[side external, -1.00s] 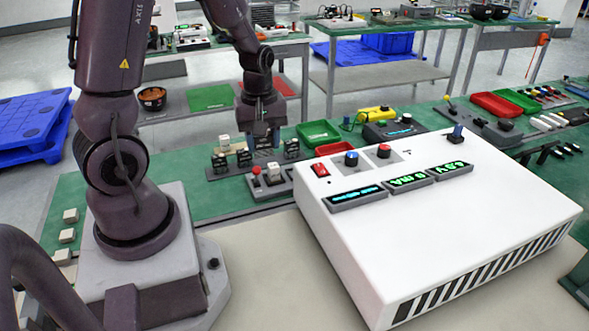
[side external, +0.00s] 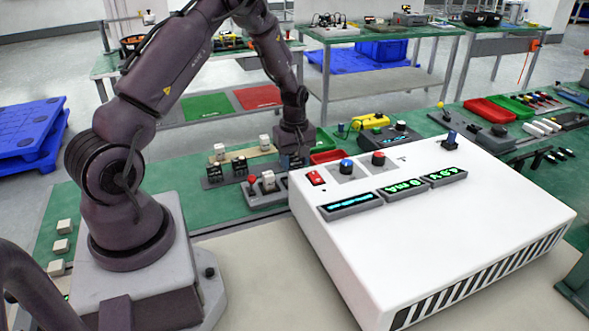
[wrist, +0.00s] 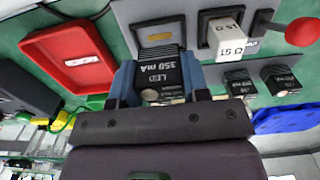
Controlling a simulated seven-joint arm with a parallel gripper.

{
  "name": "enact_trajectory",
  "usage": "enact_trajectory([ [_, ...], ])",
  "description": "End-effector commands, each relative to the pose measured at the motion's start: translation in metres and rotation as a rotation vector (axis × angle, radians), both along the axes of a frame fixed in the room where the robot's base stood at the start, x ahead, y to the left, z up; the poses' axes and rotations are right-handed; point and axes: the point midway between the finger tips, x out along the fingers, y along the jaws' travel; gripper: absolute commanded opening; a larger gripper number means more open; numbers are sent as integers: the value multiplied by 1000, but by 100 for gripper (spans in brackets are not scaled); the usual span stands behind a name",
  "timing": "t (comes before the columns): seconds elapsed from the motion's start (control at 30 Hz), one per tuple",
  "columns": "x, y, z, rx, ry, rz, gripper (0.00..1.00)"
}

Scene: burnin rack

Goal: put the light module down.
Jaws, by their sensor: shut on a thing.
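The light module, a black block marked "LED 350 mA" (wrist: 160,75), is gripped between the two blue-grey fingers of my gripper (wrist: 158,88) in the wrist view. Beyond its far end is a grey fixture with a framed socket (wrist: 158,30). I cannot tell whether the module touches the fixture. In the side view my gripper (side external: 294,150) is low beside the white instrument's back left corner, and the module is mostly hidden there.
A white 15 Ω block (wrist: 228,48) sits in the fixture beside a red-knobbed lever (wrist: 300,31). Black modules (wrist: 240,84) stand nearby. A red tray (wrist: 70,58) lies at the left. The large white instrument (side external: 440,230) blocks the right side in the side view.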

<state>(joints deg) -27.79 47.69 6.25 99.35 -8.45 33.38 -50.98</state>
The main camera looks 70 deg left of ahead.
Motion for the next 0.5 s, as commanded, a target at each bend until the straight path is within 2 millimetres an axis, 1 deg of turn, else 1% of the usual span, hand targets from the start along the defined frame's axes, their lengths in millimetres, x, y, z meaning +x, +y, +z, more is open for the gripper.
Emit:
enact_trajectory([
  [0.03,0,0,-9,-2,4,0,19],
  [0.1,0,0,-19,-2,3,0,19],
  [0.2,0,0,-29,0,1,0,19],
  [0.5,1,0,-31,1,0,0,19],
])
